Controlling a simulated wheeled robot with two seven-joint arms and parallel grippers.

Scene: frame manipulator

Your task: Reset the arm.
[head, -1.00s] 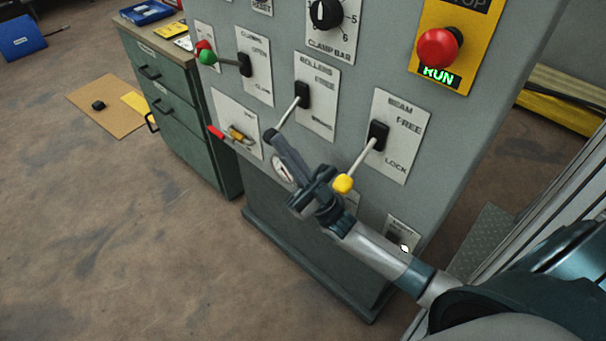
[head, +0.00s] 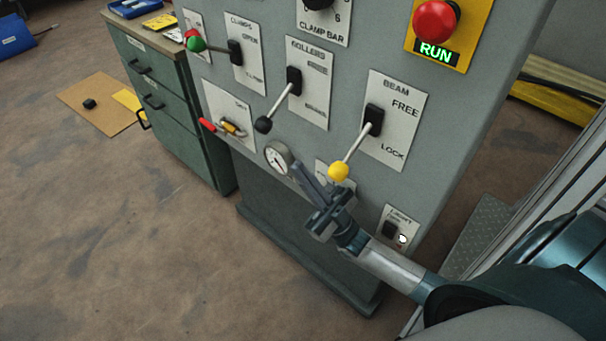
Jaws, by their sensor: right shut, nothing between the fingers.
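My right arm comes in from the lower right. Its gripper (head: 302,168) is shut and empty in front of the lower part of the grey control cabinet (head: 225,118). Its fingertips are just right of a round gauge (head: 278,158) and left of the yellow knob of the BEAM lever (head: 340,171), and I cannot tell whether they touch the panel. The black-knobbed ROLLERS lever (head: 280,105) is above the fingertips and apart from them. A plate behind the gripper is partly hidden. My left gripper is not in view.
A red stop button (head: 435,22) sits above a lit RUN sign. The CLAMPS lever (head: 215,48) and a red-handled valve (head: 222,127) are at left. A green drawer cabinet (head: 160,105) stands beside the panel. The floor at lower left is clear.

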